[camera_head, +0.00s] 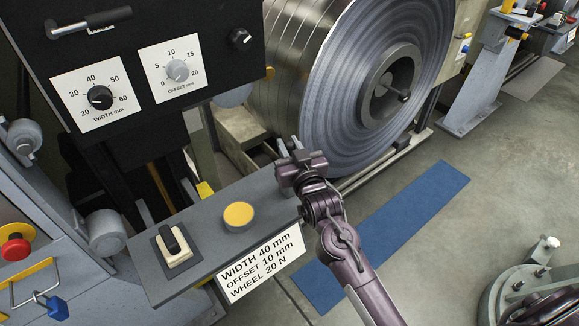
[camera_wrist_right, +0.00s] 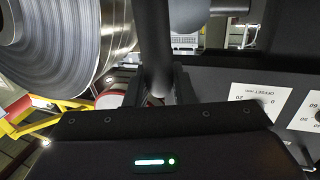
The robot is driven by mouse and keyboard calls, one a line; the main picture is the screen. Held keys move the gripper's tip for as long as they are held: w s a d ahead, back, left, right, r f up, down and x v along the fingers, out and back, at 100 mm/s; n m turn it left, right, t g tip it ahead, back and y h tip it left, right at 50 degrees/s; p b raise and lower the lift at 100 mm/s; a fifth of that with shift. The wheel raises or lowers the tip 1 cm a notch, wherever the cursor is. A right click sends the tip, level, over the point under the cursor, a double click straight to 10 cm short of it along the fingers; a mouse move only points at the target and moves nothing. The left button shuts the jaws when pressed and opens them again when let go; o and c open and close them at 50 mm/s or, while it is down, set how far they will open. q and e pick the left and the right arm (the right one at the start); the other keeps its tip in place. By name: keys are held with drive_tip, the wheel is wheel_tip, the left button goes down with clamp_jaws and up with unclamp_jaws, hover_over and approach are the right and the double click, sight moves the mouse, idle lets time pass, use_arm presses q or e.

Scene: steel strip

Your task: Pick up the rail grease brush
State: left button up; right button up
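I cannot make out a rail grease brush in either view. My right gripper (camera_head: 290,148) is beyond the right end of the grey shelf (camera_head: 215,215), in front of the steel coil (camera_head: 335,125). Its two short fingers stand apart, with no object visible between them in the head view. In the right wrist view a dark, thick bar (camera_wrist_right: 156,45) runs down between the fingers (camera_wrist_right: 158,90). I cannot tell whether it is near or behind them. My left gripper is not in view.
The shelf carries a yellow disc (camera_head: 238,214) and a black lever switch (camera_head: 173,244), with a settings sign (camera_head: 262,268) on its front. A black dial panel (camera_head: 140,75) stands above left. A blue mat (camera_head: 400,225) lies on open floor to the right.

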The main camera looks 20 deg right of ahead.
clamp_jaws()
drive_tip(key=shift+r, duration=0.1)
